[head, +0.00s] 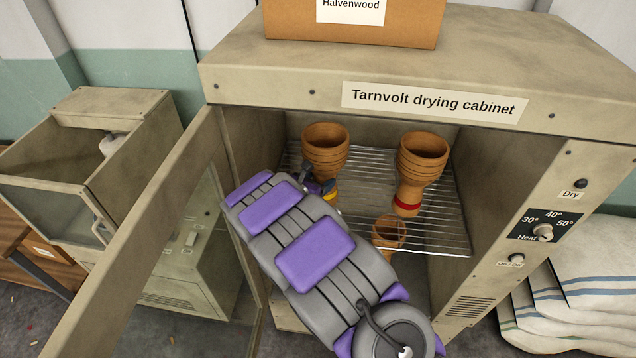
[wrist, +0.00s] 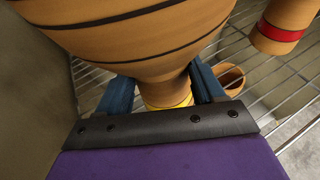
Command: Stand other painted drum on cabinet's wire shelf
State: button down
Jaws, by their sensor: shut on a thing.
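My gripper (head: 322,187) is inside the cabinet, shut on the narrow stem of a painted drum (head: 325,145) with a yellow band. In the wrist view its blue fingers (wrist: 165,88) sit on either side of the stem, under the wide bowl (wrist: 140,40). The drum is roughly upright over the left part of the wire shelf (head: 445,222); its foot is hidden, so I cannot tell whether it touches the wires. Another drum (head: 422,160) with a red band stands to the right on the shelf; its red band (wrist: 278,32) shows in the wrist view.
A smaller plain drum (head: 389,232) is lower, seemingly beneath the shelf wires. The cabinet (head: 300,82) has its door (head: 150,225) open at left. A cardboard box (head: 352,28) sits on top. Folded sacks (head: 570,290) lie at right.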

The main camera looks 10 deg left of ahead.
jog(key=shift+c, duration=0.7)
grip_release()
jog(key=shift+d, duration=0.1)
jog(key=shift+s, duration=0.1)
jog(key=p+v, duration=0.2)
jog(key=v, duration=0.5)
jog(key=shift+s, duration=0.15)
jog(key=shift+s, duration=0.1)
